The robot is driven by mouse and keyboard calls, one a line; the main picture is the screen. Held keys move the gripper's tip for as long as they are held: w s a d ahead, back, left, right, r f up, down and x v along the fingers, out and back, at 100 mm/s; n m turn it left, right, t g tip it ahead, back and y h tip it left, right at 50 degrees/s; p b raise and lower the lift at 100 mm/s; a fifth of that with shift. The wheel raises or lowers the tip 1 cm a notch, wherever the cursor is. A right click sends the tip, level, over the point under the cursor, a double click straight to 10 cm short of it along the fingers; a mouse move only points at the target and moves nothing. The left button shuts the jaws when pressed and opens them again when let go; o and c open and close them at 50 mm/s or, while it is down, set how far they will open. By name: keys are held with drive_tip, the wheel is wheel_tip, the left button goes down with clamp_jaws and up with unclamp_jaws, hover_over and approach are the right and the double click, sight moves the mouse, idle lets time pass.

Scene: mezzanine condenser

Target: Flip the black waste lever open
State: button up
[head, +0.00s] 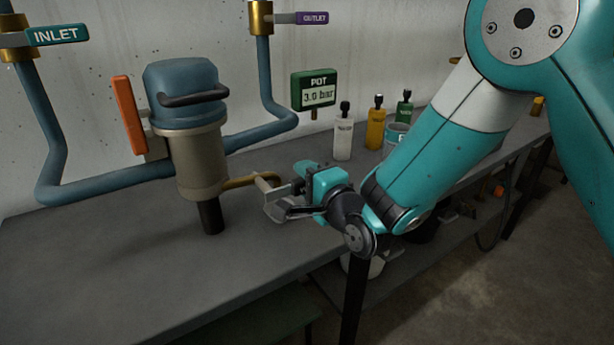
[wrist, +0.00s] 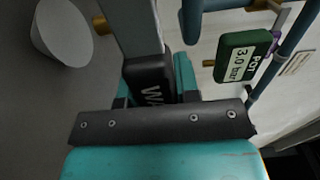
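The black waste lever shows in the wrist view as a black grip (wrist: 150,80) with the letters "WA" and a grey metal stem. It lies right in front of my gripper's dark mount, with teal gripper parts on both sides. In the head view my gripper (head: 283,200) is at the end of the brass outlet pipe (head: 240,183), off the base of the pot (head: 196,160). The lever is hard to separate from my fingers there. The fingertips are largely hidden, so I cannot tell whether they press on the grip.
The pot gauge (head: 314,90) reads 3.0 bar. An orange handle (head: 130,115) is on the pot's left side. INLET (head: 56,35) and OUTLET (head: 312,18) levers are above. Several bottles, including a white one (head: 343,135), stand behind my gripper. The front bench top (head: 110,275) is clear.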

clamp_jaws()
drive_tip(key=shift+r, duration=0.15)
drive_tip(key=s+a+r+n+b, duration=0.4)
drive_tip(key=a+r+n+b, duration=0.2)
drive_tip(key=n, duration=1.2)
drive_tip(key=shift+s+a+r+b, duration=0.3)
drive_tip(key=shift+r+b, duration=0.15)
drive_tip(key=shift+r, duration=0.25)
drive_tip(key=o, duration=0.7)
unclamp_jaws()
drive_tip(key=shift+r, duration=0.1)
